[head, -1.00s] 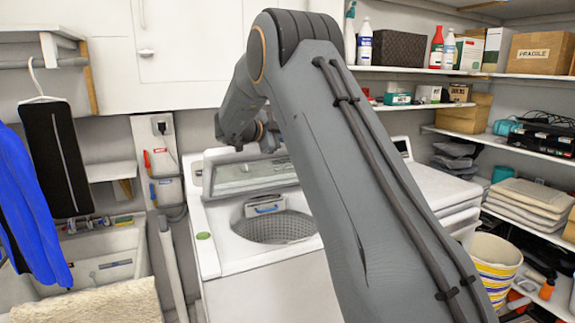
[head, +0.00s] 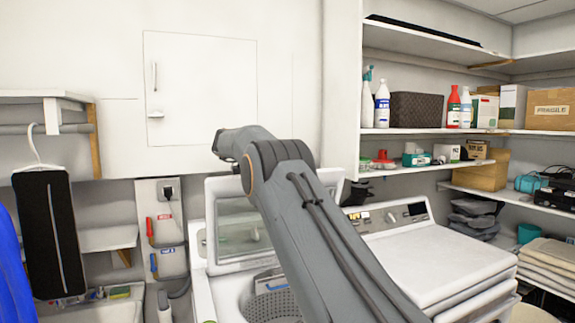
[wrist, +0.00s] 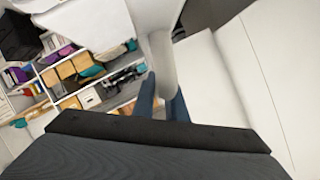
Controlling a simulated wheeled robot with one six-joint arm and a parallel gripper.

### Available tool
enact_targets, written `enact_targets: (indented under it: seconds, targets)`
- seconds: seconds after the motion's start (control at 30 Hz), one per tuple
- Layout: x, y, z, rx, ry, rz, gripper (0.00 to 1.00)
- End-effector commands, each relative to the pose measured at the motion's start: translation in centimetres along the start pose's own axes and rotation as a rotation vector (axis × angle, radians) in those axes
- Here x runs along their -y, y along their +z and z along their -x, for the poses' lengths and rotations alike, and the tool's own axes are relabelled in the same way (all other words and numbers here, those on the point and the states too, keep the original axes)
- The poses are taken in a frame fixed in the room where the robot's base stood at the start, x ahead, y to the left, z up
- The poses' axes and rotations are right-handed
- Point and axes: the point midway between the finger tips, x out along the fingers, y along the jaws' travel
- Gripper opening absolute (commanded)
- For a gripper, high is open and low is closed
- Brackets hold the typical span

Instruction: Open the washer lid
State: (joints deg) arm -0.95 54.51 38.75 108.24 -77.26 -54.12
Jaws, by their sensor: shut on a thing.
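The washer lid (head: 232,238), white-framed with a clear pane, stands raised at a steep angle at the back of the washer. The washer's tub (head: 272,304) shows below it, partly behind my arm. My gripper is hidden behind the arm in the head view. In the wrist view my gripper (wrist: 162,100) shows two dark blue fingers shut on a pale edge (wrist: 160,60), which looks like part of the lid. The exact contact is hard to make out.
A white dryer (head: 425,258) stands right of the washer. Shelves with bottles and boxes, including a cardboard box (head: 551,108), line the right. A wall cabinet (head: 205,88) is above the washer. A black garment (head: 52,230) hangs at left.

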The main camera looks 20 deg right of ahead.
Motion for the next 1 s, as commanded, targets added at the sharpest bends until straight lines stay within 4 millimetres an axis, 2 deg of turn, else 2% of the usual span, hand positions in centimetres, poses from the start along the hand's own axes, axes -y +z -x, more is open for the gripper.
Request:
enact_targets:
  seconds: [0.5,0.53,0.6,1.0]
  targets:
    - [-0.18,0.25,-0.05,0.003,0.007,0.019,0.0]
    - [-0.18,0.26,-0.05,0.003,0.007,0.019,0.17]
    - [-0.17,0.23,-0.04,0.002,0.007,0.018,0.29]
    - [-0.06,0.06,0.11,0.002,0.005,0.014,0.3]
